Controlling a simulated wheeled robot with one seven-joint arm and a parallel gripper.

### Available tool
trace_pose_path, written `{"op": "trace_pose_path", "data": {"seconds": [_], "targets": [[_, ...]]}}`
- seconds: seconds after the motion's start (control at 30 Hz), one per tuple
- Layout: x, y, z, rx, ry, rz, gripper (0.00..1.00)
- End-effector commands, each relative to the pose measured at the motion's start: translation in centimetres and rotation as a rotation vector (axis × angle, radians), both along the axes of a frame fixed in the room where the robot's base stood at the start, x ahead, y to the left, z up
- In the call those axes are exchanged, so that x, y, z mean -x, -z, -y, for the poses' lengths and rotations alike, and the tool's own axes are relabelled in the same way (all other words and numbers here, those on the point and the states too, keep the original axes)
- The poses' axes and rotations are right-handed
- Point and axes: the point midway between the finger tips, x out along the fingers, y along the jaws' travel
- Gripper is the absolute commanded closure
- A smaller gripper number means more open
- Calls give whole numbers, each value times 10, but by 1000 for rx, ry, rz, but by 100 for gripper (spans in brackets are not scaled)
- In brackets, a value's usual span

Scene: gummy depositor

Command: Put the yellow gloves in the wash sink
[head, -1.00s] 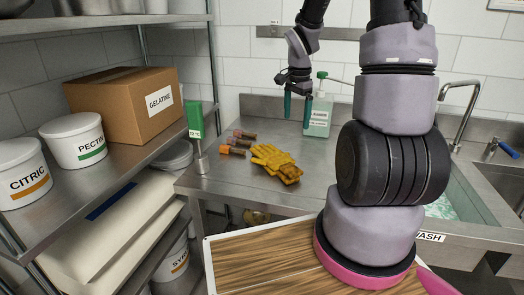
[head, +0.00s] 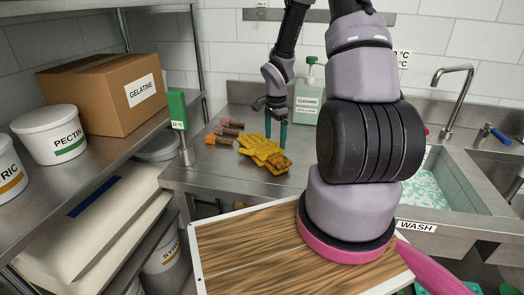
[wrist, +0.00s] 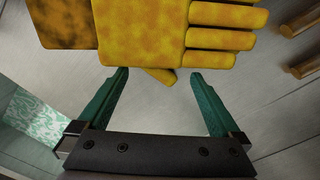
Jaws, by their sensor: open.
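The yellow gloves (head: 264,153) lie on the steel counter as a flat pair with brownish stains. My gripper (head: 275,137) is open, its green fingers pointing down just behind the gloves. In the wrist view, the gloves (wrist: 185,25) lie just beyond the open fingertips (wrist: 158,78), with a thumb reaching toward the gap; nothing is held. The wash sink (head: 440,190) is at the right, with pale green foamy water and a "WASH" label on its front. My arm hides part of its left side.
Several orange-brown handled tools (head: 222,134) lie left of the gloves. A cleaner bottle (head: 307,100) stands behind my gripper. A tap (head: 452,95) rises behind the sink. A shelf with a gelatine box (head: 105,95) and tubs is at the left.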

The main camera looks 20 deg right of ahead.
Motion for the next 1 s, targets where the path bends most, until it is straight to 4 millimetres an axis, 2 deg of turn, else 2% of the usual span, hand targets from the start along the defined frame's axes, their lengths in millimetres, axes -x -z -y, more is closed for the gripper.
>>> {"op": "trace_pose_path", "data": {"seconds": [0.13, 0.4, 0.6, 0.63, 0.67, 0.87, 1.0], "targets": [[0, 16, 0, 0, 0, -1, 0], [0, 19, 1, 1, 0, 0, 0], [0, 19, 1, 1, 0, 0, 74], [0, 19, 1, 1, 0, 0, 74], [0, 19, 1, 1, 0, 0, 84], [-1, 15, 1, 2, 1, 2, 84], [-1, -3, 1, 3, 2, 6, 84]]}}
